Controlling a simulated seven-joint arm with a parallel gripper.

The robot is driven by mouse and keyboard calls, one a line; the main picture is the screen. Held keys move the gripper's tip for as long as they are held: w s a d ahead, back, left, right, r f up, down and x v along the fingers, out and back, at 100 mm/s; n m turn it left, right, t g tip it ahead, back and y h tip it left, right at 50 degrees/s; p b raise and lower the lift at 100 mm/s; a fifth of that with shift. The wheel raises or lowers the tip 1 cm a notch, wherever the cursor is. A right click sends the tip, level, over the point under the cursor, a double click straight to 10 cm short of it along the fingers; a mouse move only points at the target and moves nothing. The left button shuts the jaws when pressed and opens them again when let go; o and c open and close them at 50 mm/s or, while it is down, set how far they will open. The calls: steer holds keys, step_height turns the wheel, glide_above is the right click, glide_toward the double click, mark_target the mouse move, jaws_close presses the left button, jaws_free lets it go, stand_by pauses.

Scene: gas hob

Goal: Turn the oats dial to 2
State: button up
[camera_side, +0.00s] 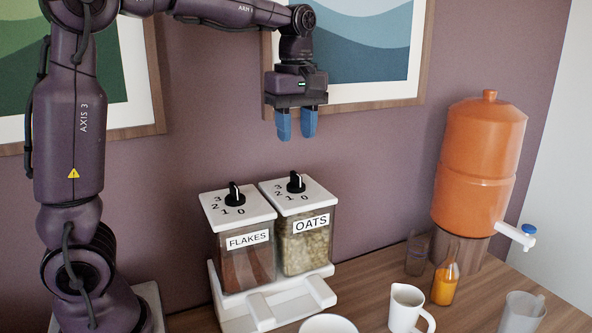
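The oats dispenser is a clear box with pale oats inside and a white label reading OATS (311,223). The black oats dial (296,184) sits on its white lid (316,198), with the numbers 3, 2, 1 and 0 around its left and front sides. A white mark shows on the dial's grip, but I cannot tell for sure which number it points to. My gripper (296,136) hangs above the oats dial, well clear of it. Its two blue fingers point down with a gap between them, and nothing is held.
The flakes dispenser (246,262), with its own black dial (235,197), stands close on the left. Both are on a white stand (265,316). To the right are a white jug (406,307), an orange bottle (445,282), glasses and an orange drink dispenser (480,160). Framed pictures hang behind.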

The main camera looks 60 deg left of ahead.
mark_target(296, 173)
step_height(296, 173, down, 8)
steer(key=shift+f, duration=0.1)
steer(key=shift+c, duration=0.2)
jaws_close()
